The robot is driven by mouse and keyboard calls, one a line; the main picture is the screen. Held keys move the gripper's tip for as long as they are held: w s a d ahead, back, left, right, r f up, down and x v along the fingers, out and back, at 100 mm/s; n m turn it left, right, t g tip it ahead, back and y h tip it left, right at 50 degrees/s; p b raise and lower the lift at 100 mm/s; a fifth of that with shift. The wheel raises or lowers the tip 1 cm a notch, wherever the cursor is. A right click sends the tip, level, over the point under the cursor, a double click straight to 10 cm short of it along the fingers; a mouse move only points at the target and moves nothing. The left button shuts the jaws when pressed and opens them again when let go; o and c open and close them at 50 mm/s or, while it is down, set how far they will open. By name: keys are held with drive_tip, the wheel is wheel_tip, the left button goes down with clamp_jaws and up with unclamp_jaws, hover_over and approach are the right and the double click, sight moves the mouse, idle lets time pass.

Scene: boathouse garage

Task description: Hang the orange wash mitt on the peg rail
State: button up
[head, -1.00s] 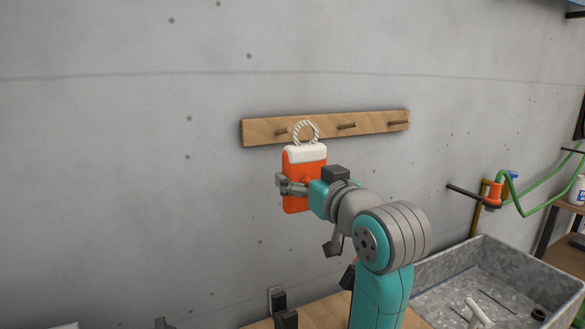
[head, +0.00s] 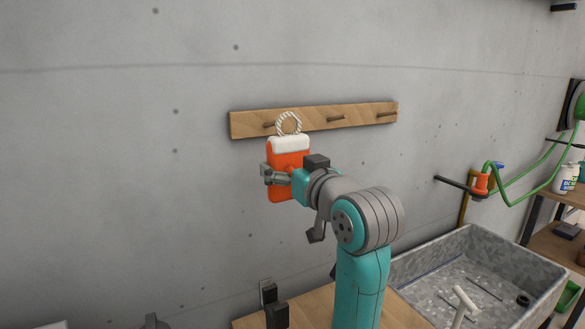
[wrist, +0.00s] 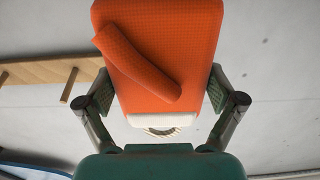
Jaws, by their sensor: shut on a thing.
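The orange wash mitt (head: 287,160) has a white cuff and a twisted rope loop (head: 288,124) on top. My gripper (head: 277,174) is shut on the mitt's body and holds it upright in front of the wall. In the wrist view the mitt (wrist: 160,50) sits between both fingers (wrist: 162,92). The wooden peg rail (head: 350,116) is on the wall, with its pegs pointing outward. The loop appears in front of the rail, by the left peg (head: 268,125). I cannot tell whether the loop is around that peg. The rail also shows in the wrist view (wrist: 45,72).
A grey speckled sink (head: 480,270) stands at the lower right, beside a wooden counter (head: 310,305). A green hose (head: 520,205) and shelves with bottles (head: 565,180) are at the right. The wall left of the rail is bare.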

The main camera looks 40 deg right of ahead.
drive_tip(key=w+d+f, duration=0.1)
drive_tip(key=w+f, duration=0.1)
drive_tip(key=w, duration=0.6)
drive_tip(key=shift+w+d, duration=0.2)
drive_tip(key=shift+d, duration=0.15)
idle(0.8)
idle(0.6)
drive_tip(key=o, duration=0.9)
drive_tip(key=shift+o, duration=0.2)
drive_tip(key=s+a, duration=0.2)
drive_tip(key=s, duration=0.9)
drive_tip(key=shift+s+a, duration=0.2)
drive_tip(key=shift+s, duration=0.15)
